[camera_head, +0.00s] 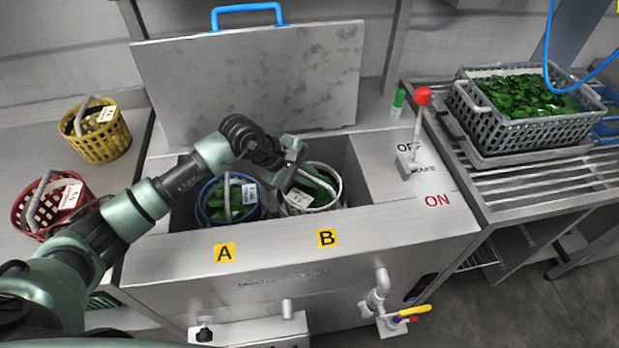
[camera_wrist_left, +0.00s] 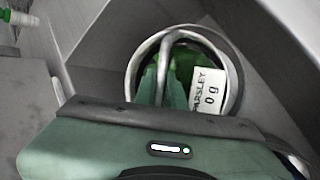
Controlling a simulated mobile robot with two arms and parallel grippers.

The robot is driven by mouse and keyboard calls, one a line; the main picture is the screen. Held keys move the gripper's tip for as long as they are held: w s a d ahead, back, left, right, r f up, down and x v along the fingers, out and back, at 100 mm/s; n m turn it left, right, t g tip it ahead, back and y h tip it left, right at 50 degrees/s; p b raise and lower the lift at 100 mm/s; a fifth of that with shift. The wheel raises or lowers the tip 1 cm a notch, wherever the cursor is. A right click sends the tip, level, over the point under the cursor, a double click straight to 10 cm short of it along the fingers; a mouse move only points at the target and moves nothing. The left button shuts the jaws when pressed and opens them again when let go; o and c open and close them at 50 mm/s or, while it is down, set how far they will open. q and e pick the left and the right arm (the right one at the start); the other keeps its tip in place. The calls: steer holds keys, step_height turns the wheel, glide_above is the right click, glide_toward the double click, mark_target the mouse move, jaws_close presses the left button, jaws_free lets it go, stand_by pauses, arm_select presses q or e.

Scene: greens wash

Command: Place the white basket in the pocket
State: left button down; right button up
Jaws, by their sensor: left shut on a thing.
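The white basket (camera_head: 339,190) sits at least partly inside the tank, behind the yellow B label (camera_head: 327,238), with green leaves in it. In the left wrist view its white rim (camera_wrist_left: 133,82) surrounds green contents, and a tag (camera_wrist_left: 207,92) reads PARSLEY 0 g. My left gripper (camera_head: 289,181) is shut on the white basket, at its handle. I cannot tell whether the basket's bottom touches the pocket floor; the front wall hides it. My right gripper is not in view.
A blue basket (camera_head: 207,205) stands beside it, behind label A (camera_head: 224,253). The tank lid (camera_head: 250,85) is raised. A red-knobbed lever (camera_head: 422,97) stands to the right. Yellow (camera_head: 102,145) and red (camera_head: 25,213) baskets are left; a grey crate (camera_head: 540,133) of greens is right.

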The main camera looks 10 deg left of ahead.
arm_select(q)
steer(key=shift+s+d, duration=0.1)
steer(key=c, duration=1.5)
jaws_free()
steer(key=shift+r, duration=0.2)
steer(key=b+v, duration=0.1)
steer(key=v, duration=1.1)
steer(key=shift+f, duration=0.1)
